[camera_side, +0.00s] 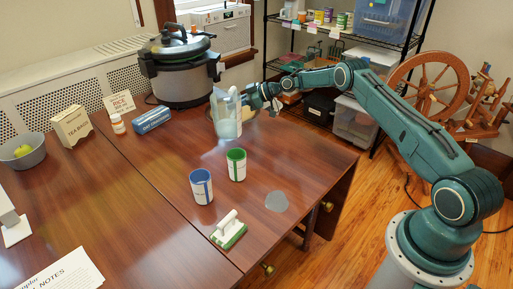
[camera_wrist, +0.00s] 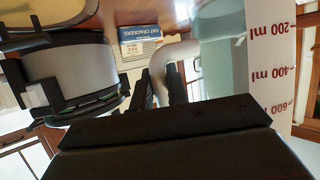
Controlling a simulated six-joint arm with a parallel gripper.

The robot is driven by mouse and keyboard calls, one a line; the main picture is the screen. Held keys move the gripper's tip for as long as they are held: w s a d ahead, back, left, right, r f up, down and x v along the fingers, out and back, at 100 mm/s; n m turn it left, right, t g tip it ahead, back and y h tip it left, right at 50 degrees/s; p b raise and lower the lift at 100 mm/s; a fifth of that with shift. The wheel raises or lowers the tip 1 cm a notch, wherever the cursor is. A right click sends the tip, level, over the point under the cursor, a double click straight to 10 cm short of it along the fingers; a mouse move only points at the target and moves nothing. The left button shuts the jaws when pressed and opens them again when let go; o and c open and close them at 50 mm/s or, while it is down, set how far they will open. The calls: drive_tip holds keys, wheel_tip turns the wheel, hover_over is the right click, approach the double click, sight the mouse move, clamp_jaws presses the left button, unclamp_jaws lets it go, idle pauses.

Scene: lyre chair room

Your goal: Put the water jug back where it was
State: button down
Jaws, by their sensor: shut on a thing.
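The clear water jug (camera_side: 226,118), with pale bluish water in it, is at the far right part of the wooden table in the side view, behind the two cups. It looks near upright; I cannot tell whether its base touches the table. My gripper (camera_side: 257,96) is at its right side, shut on its handle. In the wrist view, which is upside down, the jug (camera_wrist: 225,55) with its red ml scale fills the right, and its pale handle (camera_wrist: 178,55) lies at my gripper (camera_wrist: 160,88). A round grey patch (camera_side: 277,201) lies on the table near its right edge.
A blue-banded cup (camera_side: 201,187) and a green-banded cup (camera_side: 236,164) stand in front of the jug. The table's middle left is clear.

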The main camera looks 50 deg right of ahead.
drive_tip(key=s+d+r+m+t+h, duration=0.1)
drive_tip(key=s+d+r+m+h, duration=0.1)
drive_tip(key=s, duration=0.4)
drive_tip(key=s+d+r+m+t+h, duration=0.1)
drive_tip(key=s+d+r+m+h, duration=0.1)
drive_tip(key=s+d+r, duration=0.3)
drive_tip(key=s+d+r+m+t+h, duration=0.1)
drive_tip(key=s+d+r, duration=0.3)
drive_tip(key=s, duration=0.4)
drive_tip(key=shift+s+d+m+h, duration=0.2)
drive_tip(key=shift+m+h, duration=0.2)
drive_tip(key=shift+m, duration=0.2)
wheel_tip(320, 180, down, 16)
drive_tip(key=shift+f, duration=0.2)
drive_tip(key=shift+f, duration=1.75)
drive_tip(key=shift+f, duration=0.1)
